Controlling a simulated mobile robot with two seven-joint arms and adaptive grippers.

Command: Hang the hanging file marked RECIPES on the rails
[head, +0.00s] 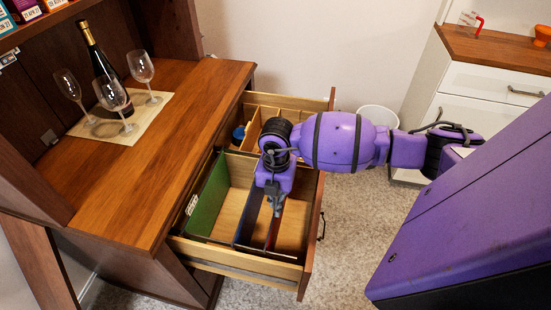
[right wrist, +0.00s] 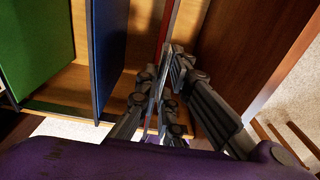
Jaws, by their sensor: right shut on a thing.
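My right gripper (head: 276,207) reaches down into the open lower drawer. In the right wrist view its fingers (right wrist: 165,85) are shut on a thin red file (right wrist: 167,22), seen nearly edge-on. In the head view the red file (head: 273,232) stands upright inside the drawer, right of a blue file (head: 247,222). A green file (head: 210,198) with a white tab stands at the left; the blue file also shows in the wrist view (right wrist: 106,50). I cannot read RECIPES on any file, nor tell whether the red file's hooks touch the rails. My left gripper is out of view.
The drawer front (head: 311,238) stands close to the right of the red file. Another open drawer with wooden dividers (head: 268,115) lies behind. The hutch top holds a bottle (head: 99,55) and wine glasses on a mat (head: 150,117). A white bin (head: 377,118) stands beyond.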

